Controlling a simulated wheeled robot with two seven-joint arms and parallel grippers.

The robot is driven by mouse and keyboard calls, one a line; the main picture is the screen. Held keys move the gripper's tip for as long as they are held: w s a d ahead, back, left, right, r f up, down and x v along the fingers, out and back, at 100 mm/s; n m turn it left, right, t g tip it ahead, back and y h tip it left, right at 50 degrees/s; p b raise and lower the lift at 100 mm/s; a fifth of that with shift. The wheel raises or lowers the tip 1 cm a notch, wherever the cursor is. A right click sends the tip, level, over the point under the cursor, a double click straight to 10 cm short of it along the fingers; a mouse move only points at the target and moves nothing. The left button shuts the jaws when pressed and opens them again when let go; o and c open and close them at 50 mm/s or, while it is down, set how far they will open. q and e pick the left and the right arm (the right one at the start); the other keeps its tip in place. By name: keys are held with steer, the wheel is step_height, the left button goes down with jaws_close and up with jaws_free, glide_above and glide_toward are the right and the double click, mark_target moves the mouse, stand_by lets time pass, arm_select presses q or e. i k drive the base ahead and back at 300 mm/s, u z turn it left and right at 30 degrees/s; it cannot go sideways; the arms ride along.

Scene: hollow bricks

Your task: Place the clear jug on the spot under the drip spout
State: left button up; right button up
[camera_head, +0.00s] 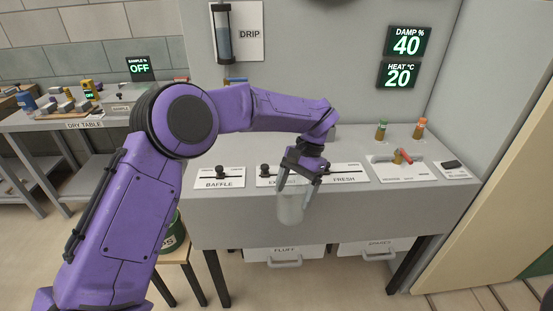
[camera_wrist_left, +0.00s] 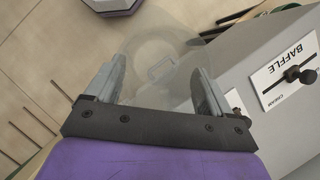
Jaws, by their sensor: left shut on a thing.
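The clear jug (camera_head: 291,205) hangs upright in front of the grey console's front edge in the head view. My left gripper (camera_head: 297,182) is shut on it near its top. In the left wrist view the see-through jug (camera_wrist_left: 160,62) sits between the two fingers of the left gripper (camera_wrist_left: 155,88). The drip unit (camera_head: 223,35), a dark-capped cylinder with blue at its lower end, is on the back wall beside a DRIP label. My arm hides the surface below it, so the spot under the spout is not visible. My right gripper is not in view.
The grey console (camera_head: 400,210) carries the BAFFLE slider (camera_head: 220,175), the FRESH slider (camera_head: 345,173) and a panel with a red lever (camera_head: 402,156). Two small capped bottles (camera_head: 381,129) stand at its back right.

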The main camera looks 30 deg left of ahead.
mark_target(238, 143)
steer(key=z, duration=2.05)
steer(key=k, duration=1.55)
steer(key=u, duration=1.9)
steer(key=i, duration=1.5)
steer(key=z, duration=0.05)
